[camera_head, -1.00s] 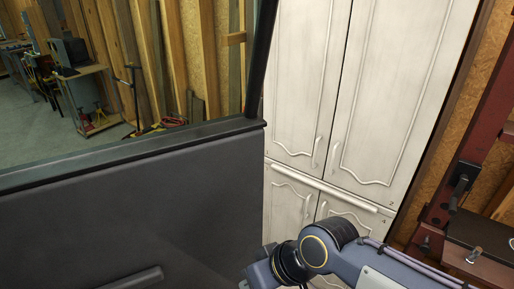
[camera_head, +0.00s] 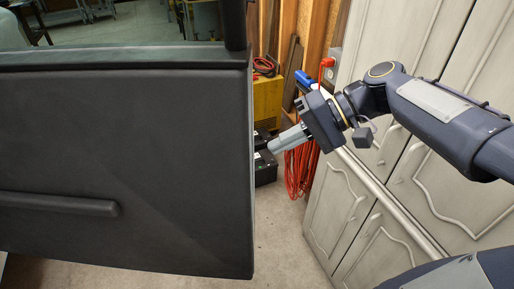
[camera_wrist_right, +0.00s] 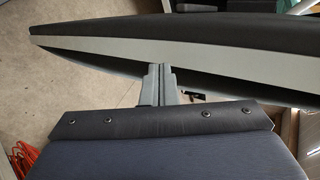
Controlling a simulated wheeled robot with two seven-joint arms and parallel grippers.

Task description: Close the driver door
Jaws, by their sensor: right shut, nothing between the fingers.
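The driver door (camera_head: 140,150) fills the left of the head view, its dark inner panel and window frame facing me. It stands open, with its free edge near the picture's middle. My right gripper (camera_head: 274,147) is shut and empty, just right of that edge, its fingers pointing left toward the door. In the right wrist view the shut fingertips (camera_wrist_right: 160,68) overlap the pale edge of the door (camera_wrist_right: 200,62); I cannot tell whether they touch it. The latch side is partly hidden. My left gripper is not in view.
White cabinets (camera_head: 345,215) stand close behind my right arm. A yellow machine (camera_head: 267,100), a black battery-like box (camera_head: 265,168) and hanging orange cable (camera_head: 300,170) are beyond the door edge. Bare concrete floor (camera_head: 280,235) lies between door and cabinets.

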